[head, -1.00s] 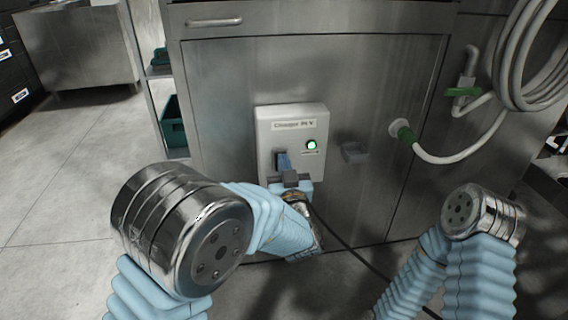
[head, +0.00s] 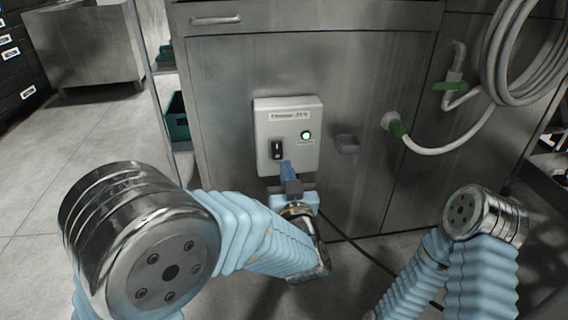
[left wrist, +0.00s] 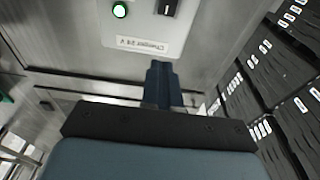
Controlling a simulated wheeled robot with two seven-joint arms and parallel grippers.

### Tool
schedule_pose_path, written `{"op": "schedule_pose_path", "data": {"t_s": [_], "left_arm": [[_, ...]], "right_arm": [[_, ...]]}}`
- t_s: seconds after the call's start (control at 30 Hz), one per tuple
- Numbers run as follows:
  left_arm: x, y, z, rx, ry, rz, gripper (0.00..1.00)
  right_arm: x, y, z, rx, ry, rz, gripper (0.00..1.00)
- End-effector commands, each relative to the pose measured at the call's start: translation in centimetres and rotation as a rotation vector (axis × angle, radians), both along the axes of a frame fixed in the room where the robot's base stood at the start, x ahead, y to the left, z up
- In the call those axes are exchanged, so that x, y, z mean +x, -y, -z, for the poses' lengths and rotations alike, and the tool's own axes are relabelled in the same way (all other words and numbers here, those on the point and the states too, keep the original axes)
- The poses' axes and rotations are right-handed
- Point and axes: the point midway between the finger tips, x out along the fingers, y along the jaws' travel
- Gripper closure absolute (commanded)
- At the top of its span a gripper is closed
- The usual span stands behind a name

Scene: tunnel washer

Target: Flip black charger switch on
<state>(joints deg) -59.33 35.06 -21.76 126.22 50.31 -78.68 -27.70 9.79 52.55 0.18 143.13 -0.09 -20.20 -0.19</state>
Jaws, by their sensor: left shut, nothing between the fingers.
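The black charger switch (head: 277,149) is on the left of a pale grey charger box (head: 262,118) fixed to the steel cabinet front. A round indicator (head: 306,135) on the box, right of the switch, glows green. In the left wrist view the switch (left wrist: 168,8) is at the top edge, partly cut off, with the green light (left wrist: 120,10) to its left. My left gripper (head: 287,168) is shut and empty, its blue fingertips just below and right of the switch, apart from it as far as I can tell. My right gripper is out of view.
A steel latch (head: 347,144) sticks out right of the box. A black cable (head: 350,245) runs below the box. Open floor lies at left.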

Motion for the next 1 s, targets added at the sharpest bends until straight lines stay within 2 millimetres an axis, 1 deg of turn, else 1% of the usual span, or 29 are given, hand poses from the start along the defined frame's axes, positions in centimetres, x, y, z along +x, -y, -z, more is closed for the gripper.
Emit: {"op": "schedule_pose_path", "data": {"t_s": [0.03,0.1,0.23,0.7,0.77,0.83,0.87,0.97,1.0], "left_arm": [[-0.7,0.2,-0.3,-0.001,0.001,0.003,1.0],[-1.5,0.3,-0.4,-0.001,0.0,0.001,1.0],[-2.2,0.4,-0.5,-0.001,0.001,0.0,1.0],[-2.4,0.4,-0.5,0.0,0.0,0.0,1.0],[-2.1,0.3,-0.1,0.002,-0.014,0.003,1.0],[-1.3,-0.2,1.4,0.008,-0.06,0.018,1.0],[-0.8,-0.6,2.5,0.01,-0.093,0.03,1.0],[0.7,-2.5,8.2,0.007,-0.275,0.084,1.0],[0.9,-3.5,11.3,-0.005,-0.372,0.111,1.0]], "right_arm": [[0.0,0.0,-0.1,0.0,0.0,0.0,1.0],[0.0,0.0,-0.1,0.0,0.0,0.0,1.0],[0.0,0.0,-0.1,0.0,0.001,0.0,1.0],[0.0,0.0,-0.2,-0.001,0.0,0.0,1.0],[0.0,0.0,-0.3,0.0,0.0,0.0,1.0],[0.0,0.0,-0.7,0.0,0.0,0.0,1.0],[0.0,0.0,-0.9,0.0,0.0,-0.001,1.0],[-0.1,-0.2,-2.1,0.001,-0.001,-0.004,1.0],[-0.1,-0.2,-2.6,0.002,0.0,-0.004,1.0]]}}
